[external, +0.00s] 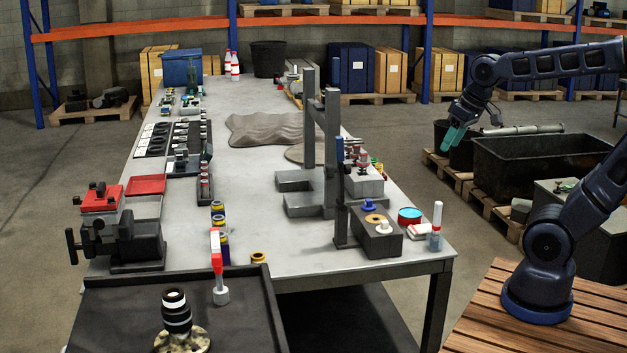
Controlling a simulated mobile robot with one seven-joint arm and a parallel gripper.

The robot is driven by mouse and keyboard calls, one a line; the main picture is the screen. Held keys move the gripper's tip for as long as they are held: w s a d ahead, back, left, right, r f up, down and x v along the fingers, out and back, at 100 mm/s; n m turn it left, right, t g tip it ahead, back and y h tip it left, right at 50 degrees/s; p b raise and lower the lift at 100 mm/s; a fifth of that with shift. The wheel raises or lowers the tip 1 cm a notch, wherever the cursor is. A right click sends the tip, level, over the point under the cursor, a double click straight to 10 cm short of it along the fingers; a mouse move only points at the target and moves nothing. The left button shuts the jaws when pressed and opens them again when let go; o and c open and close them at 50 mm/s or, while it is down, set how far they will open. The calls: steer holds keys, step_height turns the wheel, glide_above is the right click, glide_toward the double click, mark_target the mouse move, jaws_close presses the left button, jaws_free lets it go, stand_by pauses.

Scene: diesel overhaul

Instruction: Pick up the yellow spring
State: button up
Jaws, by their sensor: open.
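My gripper (454,136) has teal fingertips and points downward at the right, beyond the bench's right edge. It is open, and I see nothing between its fingers. It shows in front of a dark bin and left of a large black crate, well apart from the things on the bench. Small dark cylinders with yellow bands (218,222) stand in a row near the middle front of the bench (270,215). A short yellow-topped piece (258,257) is nearby. These are too small to tell whether any is the yellow spring.
A grey press frame (331,140) stands on the bench's right half. A vise (125,240) is at the left. A black crate (545,165) stands on a pallet.

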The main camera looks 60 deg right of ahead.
steer(key=w+d+m, duration=0.2)
steer(key=w+d, duration=0.5)
steer(key=w, duration=0.5)
steer(key=m+g+h, duration=0.2)
steer(key=m+h, duration=0.2)
steer(key=m, duration=0.3)
glide_above(379, 164)
steer(key=s+a, duration=0.3)
step_height(379, 164, down, 21)
steer(key=shift+w+x, duration=0.2)
steer(key=shift+x, duration=2.45)
steer(key=shift+w+x, duration=0.15)
steer(key=shift+x, duration=2.55)
steer(key=shift+a+r, duration=0.1)
steer(key=c, duration=1.1)
steer(key=shift+o, duration=0.2)
